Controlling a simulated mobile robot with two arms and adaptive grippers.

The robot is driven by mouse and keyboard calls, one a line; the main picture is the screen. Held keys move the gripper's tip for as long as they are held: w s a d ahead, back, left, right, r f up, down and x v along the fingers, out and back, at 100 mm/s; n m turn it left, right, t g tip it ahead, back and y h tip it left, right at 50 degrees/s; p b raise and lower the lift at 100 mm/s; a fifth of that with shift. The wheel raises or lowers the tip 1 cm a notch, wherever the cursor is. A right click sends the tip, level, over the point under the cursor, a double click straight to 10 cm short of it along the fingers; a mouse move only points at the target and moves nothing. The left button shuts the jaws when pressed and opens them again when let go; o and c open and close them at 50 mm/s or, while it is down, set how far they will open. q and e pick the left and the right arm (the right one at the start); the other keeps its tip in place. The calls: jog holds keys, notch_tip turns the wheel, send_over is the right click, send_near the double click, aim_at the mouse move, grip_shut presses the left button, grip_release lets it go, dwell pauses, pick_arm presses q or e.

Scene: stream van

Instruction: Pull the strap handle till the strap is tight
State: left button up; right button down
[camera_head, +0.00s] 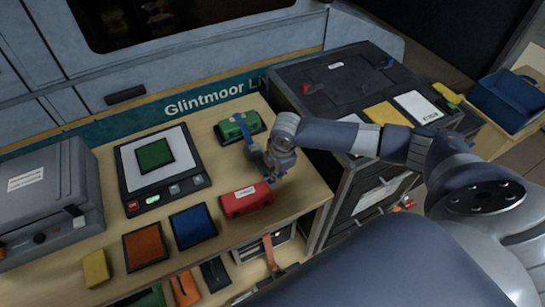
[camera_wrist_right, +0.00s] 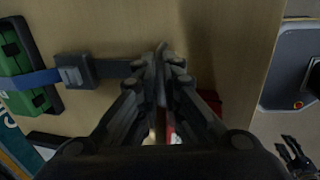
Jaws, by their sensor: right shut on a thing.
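A green case (camera_head: 240,126) lies on the wooden bench with a blue strap (camera_wrist_right: 38,80) across it. In the right wrist view the strap runs into a dark buckle (camera_wrist_right: 76,71), and a dark tail leads from it to the jaws. My right gripper (camera_head: 274,170) is shut on this dark strap end, probably the strap handle, which the fingers (camera_wrist_right: 162,62) mostly hide. The tail looks fairly straight; I cannot tell how tight it is. A dark jointed shape (camera_wrist_right: 297,155) at the lower right of the wrist view may be my left gripper.
A red case (camera_head: 246,199) lies just in front of my right gripper. A scale (camera_head: 132,182) with a green block stands to the left, near blue and orange pads. A dark cabinet (camera_head: 310,100) stands to the right. An orange strap (camera_head: 270,252) hangs below the bench edge.

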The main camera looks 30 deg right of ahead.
jog(key=shift+s, duration=0.1)
jog(key=c, duration=1.7)
grip_release()
jog(key=shift+r, duration=0.1)
pick_arm(q)
jog(key=shift+w+r, duration=0.15)
jog(key=shift+w, duration=0.5)
pick_arm(e)
jog(key=r, duration=0.4)
jog(key=s+r, duration=0.1)
jog(key=r, duration=0.2)
jog(key=s+r, duration=0.1)
jog(key=r, duration=0.3)
jog(key=shift+s+r, duration=0.15)
jog(key=shift+r, duration=0.15)
